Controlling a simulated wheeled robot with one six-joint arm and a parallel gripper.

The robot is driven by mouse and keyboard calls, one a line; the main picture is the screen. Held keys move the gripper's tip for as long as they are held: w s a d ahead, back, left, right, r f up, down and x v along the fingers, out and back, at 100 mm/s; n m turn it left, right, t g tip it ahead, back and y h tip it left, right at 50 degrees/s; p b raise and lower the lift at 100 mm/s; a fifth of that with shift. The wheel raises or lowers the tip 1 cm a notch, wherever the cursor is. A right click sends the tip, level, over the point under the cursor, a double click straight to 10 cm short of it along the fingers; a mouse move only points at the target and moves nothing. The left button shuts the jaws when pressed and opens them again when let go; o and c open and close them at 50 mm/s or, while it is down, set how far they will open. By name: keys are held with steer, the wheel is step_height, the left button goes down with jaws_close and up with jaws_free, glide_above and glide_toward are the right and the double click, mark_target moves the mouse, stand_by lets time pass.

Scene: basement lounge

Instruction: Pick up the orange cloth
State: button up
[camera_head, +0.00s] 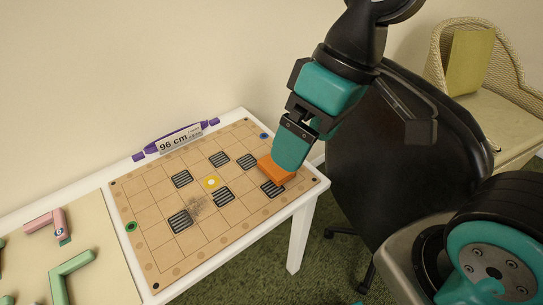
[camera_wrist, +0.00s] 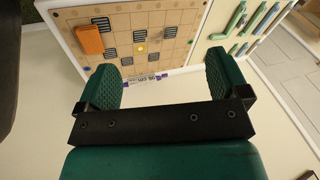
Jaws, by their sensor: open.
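The orange cloth (camera_head: 276,171) is a small folded block lying on the tan gridded board (camera_head: 150,250), near the board's right edge. It also shows in the wrist view (camera_wrist: 90,40) at the upper left, beyond my left finger and apart from it. My gripper (camera_head: 290,150) overlaps the cloth in the head view, hiding part of it. In the wrist view my gripper (camera_wrist: 166,82) has its two green fingers wide apart with nothing between them.
The board lies on a white table (camera_head: 297,235) against a wall. A purple marker (camera_head: 150,152) and a "96 cm" label (camera_head: 180,139) are at its back edge. Pink and green pieces (camera_head: 68,275) lie at left. A black chair (camera_head: 400,150) and a wicker chair (camera_head: 500,110) stand at right.

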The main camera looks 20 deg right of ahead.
steer(key=shift+o, duration=0.2)
steer(key=w+f+h, duration=0.1)
steer(key=w+f, duration=0.1)
steer(key=w, duration=0.4)
steer(key=w+d+f+m+p, duration=0.1)
steer(key=w+f, duration=0.1)
steer(key=w, duration=0.5)
steer(key=shift+d+f+m+h, duration=0.25)
steer(key=shift+m+h, duration=0.05)
steer(key=shift+h, duration=0.1)
steer(key=w+d+f+m+h+p, duration=0.1)
steer(key=w+d+f+h, duration=0.15)
steer(key=w+f, duration=0.75)
steer(key=shift+y, duration=0.25)
steer(key=f, duration=0.3)
steer(key=f+p, duration=0.1)
steer(key=f, duration=0.6)
steer(key=shift+s+d+p, duration=0.3)
steer(key=shift+d, duration=0.05)
steer(key=shift+s+a+f+p, duration=0.1)
steer(key=shift+f+p, duration=0.3)
steer(key=shift+f, duration=1.25)
steer(key=shift+s+f+p, duration=0.1)
steer(key=shift+f+p, duration=0.3)
steer(key=shift+f, duration=1.25)
steer(key=c, duration=1.1)
steer(key=shift+w+r, duration=0.1)
step_height(320, 180, up, 20)
steer(key=shift+f+b, duration=0.1)
steer(key=shift+b, duration=0.95)
